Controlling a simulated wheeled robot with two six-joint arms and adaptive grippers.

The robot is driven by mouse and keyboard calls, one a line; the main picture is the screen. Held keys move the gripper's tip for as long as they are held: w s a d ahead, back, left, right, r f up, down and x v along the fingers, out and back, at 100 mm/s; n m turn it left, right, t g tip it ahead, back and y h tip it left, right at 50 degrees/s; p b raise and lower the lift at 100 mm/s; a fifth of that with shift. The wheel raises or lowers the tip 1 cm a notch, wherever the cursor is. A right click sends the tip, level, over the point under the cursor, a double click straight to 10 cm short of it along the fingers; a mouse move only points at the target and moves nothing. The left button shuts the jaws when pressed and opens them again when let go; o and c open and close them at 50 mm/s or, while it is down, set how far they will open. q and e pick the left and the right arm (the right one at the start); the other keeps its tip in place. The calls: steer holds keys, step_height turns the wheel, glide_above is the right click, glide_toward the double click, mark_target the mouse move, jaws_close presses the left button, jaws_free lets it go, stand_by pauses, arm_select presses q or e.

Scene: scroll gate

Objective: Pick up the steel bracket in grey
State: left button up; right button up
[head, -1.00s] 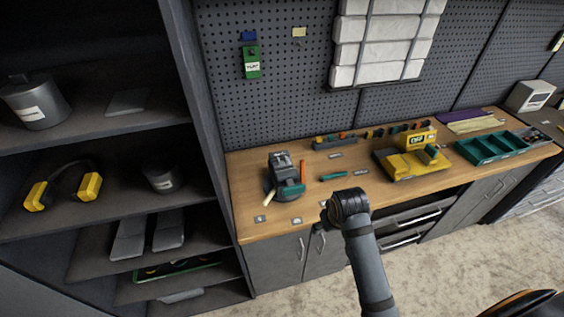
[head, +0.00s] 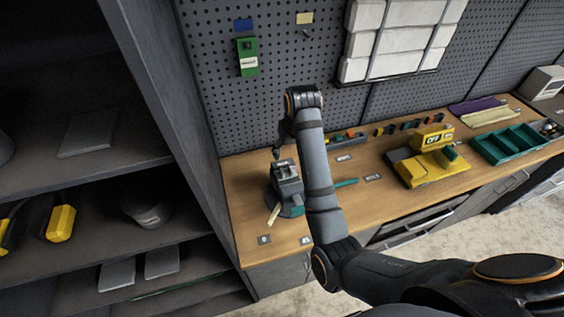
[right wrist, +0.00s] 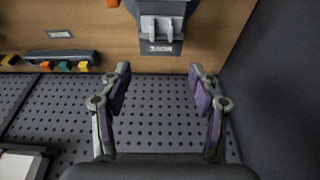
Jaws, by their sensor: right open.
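A light grey metal piece with two prongs (right wrist: 160,28) sits on a dark grey vise-like tool (right wrist: 163,8) in the right wrist view; it may be the steel bracket, but I cannot tell for sure. In the head view the tool (head: 287,187) stands on the left of the wooden bench, and its grey top shows. My right gripper (head: 278,152) hangs just above and behind the tool. My left gripper is not in view.
The bench (head: 255,180) meets a perforated wall panel (head: 215,110) behind and a dark shelf unit (head: 165,90) at the left. A yellow device (head: 420,168) and a teal tray (head: 510,145) stand further right. A green box (head: 247,57) hangs on the panel.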

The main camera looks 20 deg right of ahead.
mark_target(286, 173)
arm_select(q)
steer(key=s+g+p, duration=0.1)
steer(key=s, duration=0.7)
arm_select(e)
steer(key=x, duration=0.3)
steer(key=s+p+x, duration=0.1)
steer(key=x, duration=0.1)
steer(key=shift+f, duration=0.1)
steer(key=shift+f+p, duration=0.45)
steer(key=shift+p, duration=0.2)
step_height(286, 173, down, 3)
steer(key=shift+r+p, duration=0.2)
steer(key=shift+p, duration=0.25)
steer(key=shift+w+f, duration=0.25)
steer(key=shift+f, duration=0.3)
steer(key=shift+a, duration=0.1)
steer(key=c, duration=0.8)
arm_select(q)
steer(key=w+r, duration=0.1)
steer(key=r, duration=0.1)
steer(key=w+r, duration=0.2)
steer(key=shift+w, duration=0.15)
arm_select(e)
jaws_close()
